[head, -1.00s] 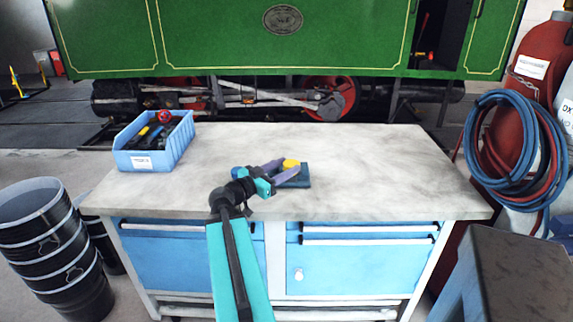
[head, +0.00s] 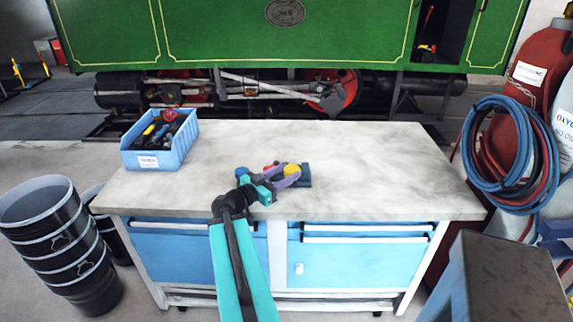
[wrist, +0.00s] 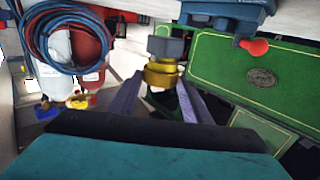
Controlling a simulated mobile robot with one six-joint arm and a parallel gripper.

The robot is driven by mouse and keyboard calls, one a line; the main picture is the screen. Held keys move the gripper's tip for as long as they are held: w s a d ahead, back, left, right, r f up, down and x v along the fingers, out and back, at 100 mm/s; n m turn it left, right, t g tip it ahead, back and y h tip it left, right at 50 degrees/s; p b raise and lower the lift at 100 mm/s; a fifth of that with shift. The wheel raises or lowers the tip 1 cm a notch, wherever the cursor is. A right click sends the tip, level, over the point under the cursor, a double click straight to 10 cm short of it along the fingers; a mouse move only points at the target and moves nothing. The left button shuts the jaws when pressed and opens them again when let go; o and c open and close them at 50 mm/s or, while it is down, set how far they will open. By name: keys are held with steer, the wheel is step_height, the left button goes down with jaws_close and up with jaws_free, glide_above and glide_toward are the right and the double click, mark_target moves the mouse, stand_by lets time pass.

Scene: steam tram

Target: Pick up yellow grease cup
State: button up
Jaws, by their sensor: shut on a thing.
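The yellow grease cup (head: 292,170) is at my gripper's fingertips, over the worktop near its front edge. In the wrist view the cup (wrist: 162,73) is a ringed, brassy yellow body between my two purple fingers. My gripper (head: 286,176) is shut on it. A dark blue-grey block (head: 306,174) lies just right of the cup in the head view. A block (wrist: 168,47) also shows right against the cup's end in the wrist view. I cannot tell whether the cup still rests on it. The cup's lower part is partly hidden by my fingers.
A blue bin (head: 160,158) of tools stands at the worktop's (head: 380,165) left. A red knob (wrist: 256,46) on a dark blue base shows beside the cup in the wrist view. The worktop's right side is clear. Black buckets (head: 55,235) stand left, hoses and cylinders right.

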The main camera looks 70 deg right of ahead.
steer(key=shift+s+a+r+p, duration=0.2)
steer(key=shift+a+r+p, duration=0.25)
steer(key=shift+p, duration=2.15)
steer(key=shift+s+a+f+p, duration=0.1)
steer(key=shift+a+f+p, duration=0.2)
steer(key=shift+p, duration=0.3)
